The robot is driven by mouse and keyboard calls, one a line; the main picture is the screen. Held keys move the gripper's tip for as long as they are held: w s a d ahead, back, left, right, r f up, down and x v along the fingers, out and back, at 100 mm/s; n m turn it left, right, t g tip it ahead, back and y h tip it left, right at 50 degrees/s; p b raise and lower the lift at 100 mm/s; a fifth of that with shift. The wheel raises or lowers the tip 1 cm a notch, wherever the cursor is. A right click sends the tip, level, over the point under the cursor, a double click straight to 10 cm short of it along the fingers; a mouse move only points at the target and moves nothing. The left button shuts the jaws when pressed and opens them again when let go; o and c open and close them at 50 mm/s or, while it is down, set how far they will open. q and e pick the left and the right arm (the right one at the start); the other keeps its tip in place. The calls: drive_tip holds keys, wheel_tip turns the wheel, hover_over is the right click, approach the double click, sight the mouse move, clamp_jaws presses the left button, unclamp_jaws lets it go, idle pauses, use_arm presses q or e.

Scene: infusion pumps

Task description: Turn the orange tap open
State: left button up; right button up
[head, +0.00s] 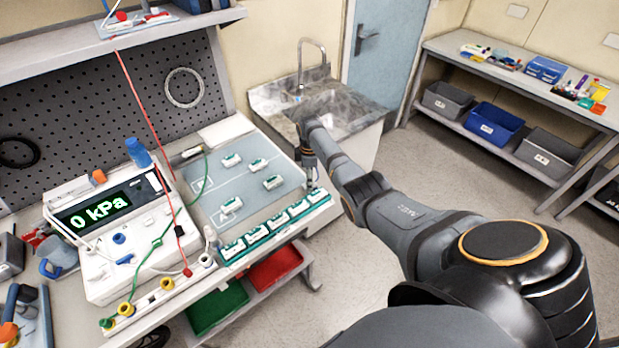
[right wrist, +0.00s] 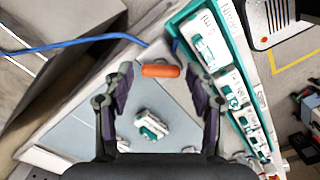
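In the right wrist view a small orange bar-shaped piece (right wrist: 160,71), which looks like the orange tap, lies crosswise between the tips of my right gripper (right wrist: 163,74). The two dark fingers are spread apart, with a visible gap on each side of the orange piece. In the head view my right gripper (head: 311,178) points down at the far right corner of the workbench, by the end of the green rack. The orange tap cannot be made out there. My left gripper is not in view.
A green rack (right wrist: 245,98) of white modules stands beside the right finger. White-green modules (right wrist: 151,125) lie on a grey-blue panel below. A blue tube (right wrist: 75,43) runs toward the tap. The pump unit reading 0 kPa (head: 99,212) stands at left; a sink (head: 325,105) is behind.

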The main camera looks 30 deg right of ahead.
idle(0.3)
wheel_tip(320, 180, up, 12)
idle(0.3)
idle(0.4)
